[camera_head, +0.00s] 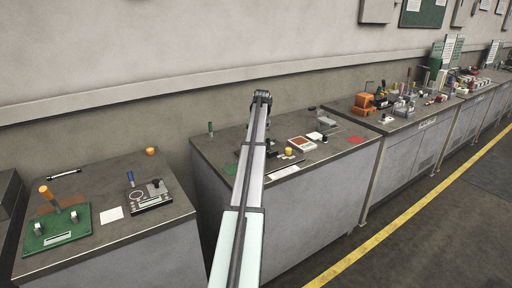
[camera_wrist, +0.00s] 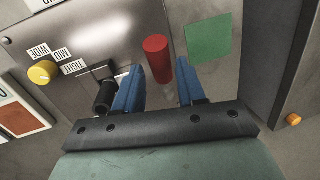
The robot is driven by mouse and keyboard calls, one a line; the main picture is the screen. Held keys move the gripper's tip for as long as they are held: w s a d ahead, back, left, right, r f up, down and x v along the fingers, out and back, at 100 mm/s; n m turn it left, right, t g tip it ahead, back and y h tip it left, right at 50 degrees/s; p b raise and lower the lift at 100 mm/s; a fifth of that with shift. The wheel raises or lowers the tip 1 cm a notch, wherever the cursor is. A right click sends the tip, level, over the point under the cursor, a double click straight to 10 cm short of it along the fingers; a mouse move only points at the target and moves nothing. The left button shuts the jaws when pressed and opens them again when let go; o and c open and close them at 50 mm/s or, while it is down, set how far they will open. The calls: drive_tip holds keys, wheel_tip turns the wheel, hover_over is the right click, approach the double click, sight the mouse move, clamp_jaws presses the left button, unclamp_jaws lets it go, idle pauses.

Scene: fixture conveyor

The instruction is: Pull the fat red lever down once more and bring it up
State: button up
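The fat red lever (camera_wrist: 158,60) shows in the wrist view as a thick red cylinder on a metal plate (camera_wrist: 118,28). My gripper (camera_wrist: 160,78) is open, with one blue finger on each side of the red lever and gaps visible between. I cannot tell whether either finger touches it. A black handle (camera_wrist: 104,95) on a bracket stands just left of my left finger. In the head view my arm covers the red lever and my gripper.
A yellow knob (camera_wrist: 42,72) sits by the WIDE, MID and TIGHT labels. A green patch (camera_wrist: 209,38) lies right of the lever. The middle bench (camera_head: 335,160) ends at a gap before the left bench (camera_head: 105,235), which holds a green lever board (camera_head: 75,218).

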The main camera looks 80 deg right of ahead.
wheel_tip(320, 180, up, 11)
drive_tip(key=d, duration=0.2)
drive_tip(key=shift+s, duration=0.4)
drive_tip(key=shift+c, duration=0.2)
